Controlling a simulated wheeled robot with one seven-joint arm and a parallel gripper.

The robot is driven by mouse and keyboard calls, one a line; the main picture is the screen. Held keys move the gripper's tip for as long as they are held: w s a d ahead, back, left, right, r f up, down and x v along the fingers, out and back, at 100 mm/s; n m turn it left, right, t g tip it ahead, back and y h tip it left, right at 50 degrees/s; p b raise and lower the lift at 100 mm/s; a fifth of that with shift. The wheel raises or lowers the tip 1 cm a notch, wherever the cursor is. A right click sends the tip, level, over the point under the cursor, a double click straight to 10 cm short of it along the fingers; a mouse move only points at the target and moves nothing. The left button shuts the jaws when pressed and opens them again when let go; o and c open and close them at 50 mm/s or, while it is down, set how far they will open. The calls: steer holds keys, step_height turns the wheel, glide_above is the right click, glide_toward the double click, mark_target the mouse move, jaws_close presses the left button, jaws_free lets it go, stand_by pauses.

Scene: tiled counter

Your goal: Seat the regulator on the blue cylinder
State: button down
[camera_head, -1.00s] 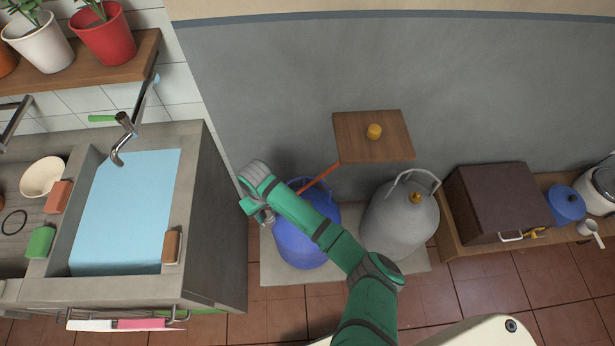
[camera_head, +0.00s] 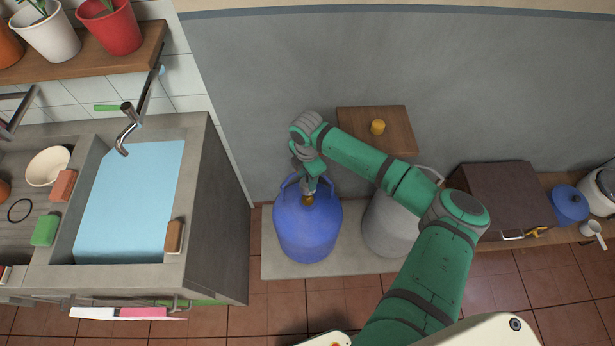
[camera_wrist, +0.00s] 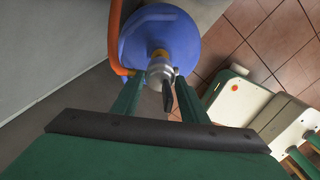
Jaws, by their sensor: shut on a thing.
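The blue cylinder (camera_head: 307,235) stands upright on a pale slab, with a brass valve (camera_head: 308,200) on top. It also shows in the wrist view (camera_wrist: 185,40). My gripper (camera_head: 310,185) points down right over the valve. In the wrist view my gripper (camera_wrist: 160,88) has its two green fingers around the silver-grey regulator (camera_wrist: 160,69), with a dark part beside it. An orange hose (camera_wrist: 115,40) runs past the left of the cylinder there. The regulator lines up over the cylinder's top, but I cannot tell whether it touches the valve.
A grey cylinder (camera_head: 385,228) stands close on the right, partly behind my arm. A wooden wall shelf (camera_head: 358,118) with a yellow knob-like thing (camera_head: 377,127) is behind. The sink counter (camera_head: 215,220) is at left. A brown box (camera_head: 500,195) sits at right.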

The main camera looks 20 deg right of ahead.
steer(key=shift+f, duration=0.15)
steer(key=shift+w+f, duration=0.1)
steer(key=shift+f, duration=2.15)
steer(key=shift+d+f, duration=0.15)
steer(key=shift+f, duration=0.2)
steer(key=shift+f, duration=1.7)
stand_by(1.0)
steer(key=c, duration=1)
jaws_free()
